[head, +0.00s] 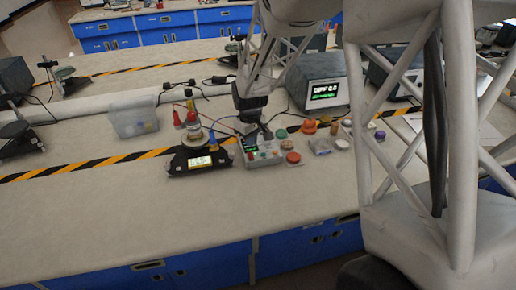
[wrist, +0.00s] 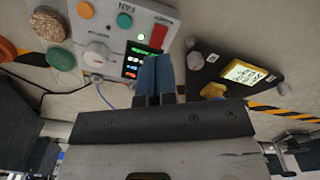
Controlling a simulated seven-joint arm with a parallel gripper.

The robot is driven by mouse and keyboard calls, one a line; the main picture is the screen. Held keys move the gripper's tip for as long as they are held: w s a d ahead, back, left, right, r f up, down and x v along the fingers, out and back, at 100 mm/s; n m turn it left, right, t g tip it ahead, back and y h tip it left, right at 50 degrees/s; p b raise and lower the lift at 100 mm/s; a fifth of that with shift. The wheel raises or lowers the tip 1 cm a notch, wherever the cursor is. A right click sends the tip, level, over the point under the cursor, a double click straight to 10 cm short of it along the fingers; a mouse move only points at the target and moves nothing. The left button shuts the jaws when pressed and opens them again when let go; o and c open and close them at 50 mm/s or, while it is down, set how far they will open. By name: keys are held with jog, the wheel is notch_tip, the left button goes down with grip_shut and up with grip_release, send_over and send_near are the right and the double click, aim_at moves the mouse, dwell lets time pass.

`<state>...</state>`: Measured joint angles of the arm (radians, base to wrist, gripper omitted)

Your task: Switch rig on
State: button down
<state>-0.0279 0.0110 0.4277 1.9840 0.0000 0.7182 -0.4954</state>
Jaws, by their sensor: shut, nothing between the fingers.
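The rig's control box (head: 262,158) is a light grey panel on the bench in the head view. In the wrist view the panel (wrist: 108,28) has a "FAN" label, a white knob (wrist: 96,54), an orange button (wrist: 85,10), a teal button (wrist: 124,20) and a red rectangular switch (wrist: 158,37). A small dark display with green and coloured marks is lit beside the switch. My gripper (wrist: 153,60) is shut and empty, its blue fingertips just beside the red switch in the picture. In the head view my gripper (head: 266,134) is over the box's back edge. I cannot tell whether it touches.
A black device with a yellow display (head: 200,162) stands close left of the box. A clear bin (head: 133,120) is further left. A monitor box reading "DIFF 0.0" (head: 322,94) is behind right. Several coloured round pieces lie right of the panel. The front bench is clear.

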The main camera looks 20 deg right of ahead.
jog(key=shift+r, duration=0.6)
jog(key=shift+s+r, duration=0.15)
jog(key=shift+r, duration=0.1)
jog(key=s+r+m+t, duration=0.1)
jog(key=s+r+m, duration=0.1)
jog(key=s+r, duration=0.4)
jog(key=s+d+r+m, duration=0.1)
jog(key=s+r, duration=0.5)
jog(key=s, duration=1)
jog(key=s+d+r+m+t, duration=0.1)
jog(key=s+r+m, duration=0.2)
jog(key=s+r, duration=0.4)
jog(key=s, duration=0.5)
jog(key=shift+t, duration=0.3)
jog(key=shift+d, duration=0.1)
